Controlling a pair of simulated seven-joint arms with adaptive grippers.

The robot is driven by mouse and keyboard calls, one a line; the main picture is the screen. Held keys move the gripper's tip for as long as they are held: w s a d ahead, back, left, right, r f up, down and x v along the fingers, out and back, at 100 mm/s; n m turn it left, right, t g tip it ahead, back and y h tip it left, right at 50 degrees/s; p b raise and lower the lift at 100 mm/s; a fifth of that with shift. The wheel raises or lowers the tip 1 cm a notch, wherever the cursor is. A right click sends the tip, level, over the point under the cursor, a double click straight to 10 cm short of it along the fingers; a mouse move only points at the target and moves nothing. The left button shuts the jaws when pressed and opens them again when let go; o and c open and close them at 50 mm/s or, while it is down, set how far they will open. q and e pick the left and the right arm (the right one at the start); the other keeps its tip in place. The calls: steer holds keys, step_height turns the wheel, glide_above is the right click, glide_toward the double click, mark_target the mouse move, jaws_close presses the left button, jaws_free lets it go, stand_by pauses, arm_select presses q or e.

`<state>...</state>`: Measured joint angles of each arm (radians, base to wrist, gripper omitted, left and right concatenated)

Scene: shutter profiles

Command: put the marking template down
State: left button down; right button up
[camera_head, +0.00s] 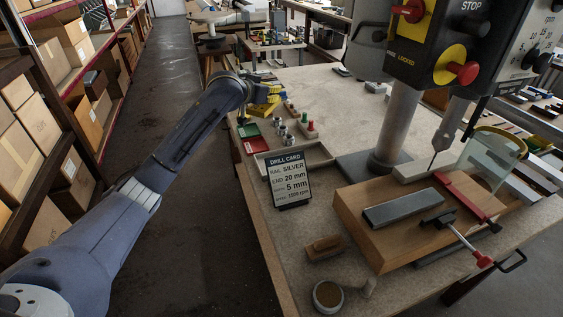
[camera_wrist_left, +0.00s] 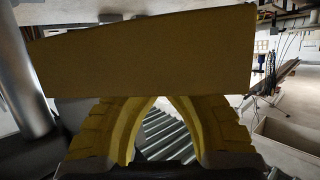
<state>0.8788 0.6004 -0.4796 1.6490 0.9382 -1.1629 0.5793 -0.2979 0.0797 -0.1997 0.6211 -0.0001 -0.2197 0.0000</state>
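The marking template looks like a flat, plain yellow plate (camera_wrist_left: 150,55) across the upper part of the left wrist view. The yellow fingers of my left gripper (camera_wrist_left: 160,98) curve together and meet at the plate's lower edge, shut on it; the plate hides the exact contact. In the head view my left gripper (camera_head: 262,108) is small, at the far left edge of the bench, with the yellow plate (camera_head: 268,89) at it. I cannot tell the height of the plate above the bench. My right gripper is not in view.
The bench (camera_head: 320,90) has clear room right of the gripper. Near the gripper are a green and red mat (camera_head: 252,138), small metal cylinders (camera_head: 282,131), a shallow tray (camera_head: 318,157) and a drill card (camera_head: 290,180). A drill press column (camera_head: 398,125) stands to the right.

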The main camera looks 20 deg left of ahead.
arm_select(q)
steer(key=shift+d+r, duration=0.25)
steer(key=shift+d, duration=0.1)
steer(key=shift+d+f, duration=0.15)
steer(key=shift+f, duration=0.15)
step_height(320, 180, down, 19)
steer(key=shift+f, duration=0.1)
steer(key=shift+f, duration=0.6)
steer(key=c, duration=1.6)
jaws_free()
steer(key=shift+o, duration=0.2)
steer(key=shift+r, duration=0.1)
steer(key=shift+r, duration=0.65)
steer(key=v, duration=1.1)
steer(key=shift+s+a, duration=0.35)
